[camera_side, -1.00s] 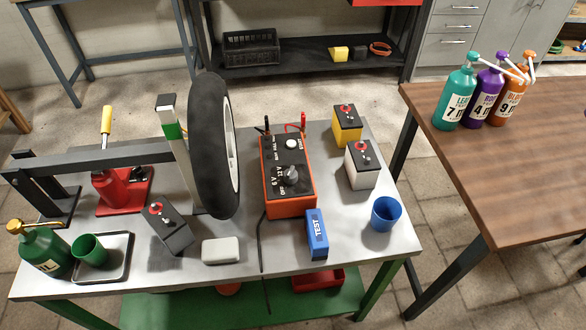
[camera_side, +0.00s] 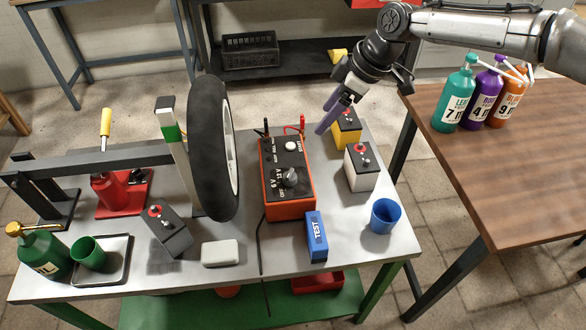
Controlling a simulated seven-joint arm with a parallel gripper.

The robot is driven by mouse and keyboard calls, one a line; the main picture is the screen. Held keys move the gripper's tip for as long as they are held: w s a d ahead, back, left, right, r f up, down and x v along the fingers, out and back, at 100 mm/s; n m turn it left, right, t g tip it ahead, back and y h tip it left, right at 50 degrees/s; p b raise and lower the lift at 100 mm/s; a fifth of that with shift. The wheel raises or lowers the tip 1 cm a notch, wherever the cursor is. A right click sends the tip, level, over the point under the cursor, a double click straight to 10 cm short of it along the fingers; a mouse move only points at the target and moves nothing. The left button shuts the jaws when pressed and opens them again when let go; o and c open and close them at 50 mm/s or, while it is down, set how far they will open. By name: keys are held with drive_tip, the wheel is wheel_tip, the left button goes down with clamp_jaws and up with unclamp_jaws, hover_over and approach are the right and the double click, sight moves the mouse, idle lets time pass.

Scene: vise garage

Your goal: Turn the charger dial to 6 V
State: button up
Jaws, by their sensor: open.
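The orange battery charger (camera_side: 290,205) stands in the middle of the metal table, its black top panel facing up. The knob's exact pointing is too small to tell.
A wheel (camera_side: 211,150) stands upright just left of the charger. The yellow battery (camera_side: 346,139), white battery (camera_side: 359,178) and blue cup (camera_side: 385,215) stand to its right. A blue tester (camera_side: 316,235) sits at its front corner. Red and black clamps rise at its back.

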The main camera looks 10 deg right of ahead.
drive_tip(key=g, duration=0.1)
approach(292, 173)
drive_tip(key=x, duration=0.9)
drive_tip(key=shift+a+f, duration=0.15)
drive_tip(key=shift+f, duration=0.1)
drive_tip(key=shift+h, duration=0.3)
clamp_jaws()
